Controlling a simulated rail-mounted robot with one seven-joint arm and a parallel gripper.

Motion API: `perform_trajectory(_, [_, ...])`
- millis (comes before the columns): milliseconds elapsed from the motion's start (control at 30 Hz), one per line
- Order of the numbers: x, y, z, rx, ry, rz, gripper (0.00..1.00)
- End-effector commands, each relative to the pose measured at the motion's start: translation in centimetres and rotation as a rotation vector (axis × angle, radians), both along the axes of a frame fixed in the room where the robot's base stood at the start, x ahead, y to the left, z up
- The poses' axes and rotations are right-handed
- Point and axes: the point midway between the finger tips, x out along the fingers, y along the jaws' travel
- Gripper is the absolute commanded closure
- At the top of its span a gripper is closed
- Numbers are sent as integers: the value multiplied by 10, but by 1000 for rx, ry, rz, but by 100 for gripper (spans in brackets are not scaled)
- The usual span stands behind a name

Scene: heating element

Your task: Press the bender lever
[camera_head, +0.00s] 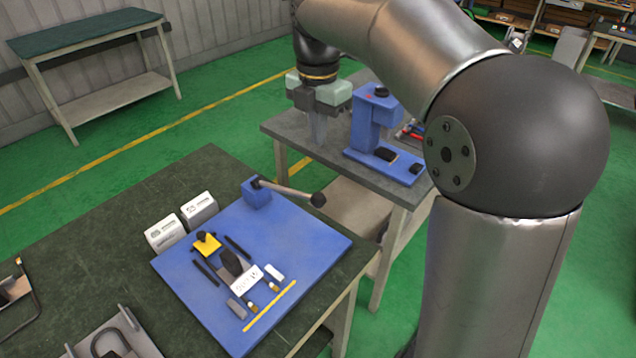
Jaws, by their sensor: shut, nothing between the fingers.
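A metal lever (288,190) with a black knob extends to the right from a small blue block (256,192). The block sits at the back corner of a blue board (317,238) on the dark green table. The lever looks nearly level, with its knob beyond the board's edge. My gripper (318,142) points downward, shut and empty. In the picture it is above the lever's knob and apart from it, in front of the grey table and left of a blue upright machine (373,125). Its exact height and depth are unclear.
The board carries a yellow piece (206,244), black bars, a white labelled block (245,280) and a yellow strip (270,306). Two white boxes (182,222) stand beside it. The grey table (290,125) is behind. My arm covers much of the right side.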

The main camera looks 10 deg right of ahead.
Motion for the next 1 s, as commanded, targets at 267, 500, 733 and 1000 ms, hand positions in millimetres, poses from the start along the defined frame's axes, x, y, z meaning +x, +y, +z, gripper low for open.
perform_trajectory(267, [0, 0, -11, -1, 2, -2, 100])
perform_trajectory(500, [-1, 0, -56, -1, 6, -3, 100])
perform_trajectory(733, [-1, 0, -103, -1, 6, -3, 100])
perform_trajectory(1000, [-1, 0, -135, 0, 1, -3, 100])
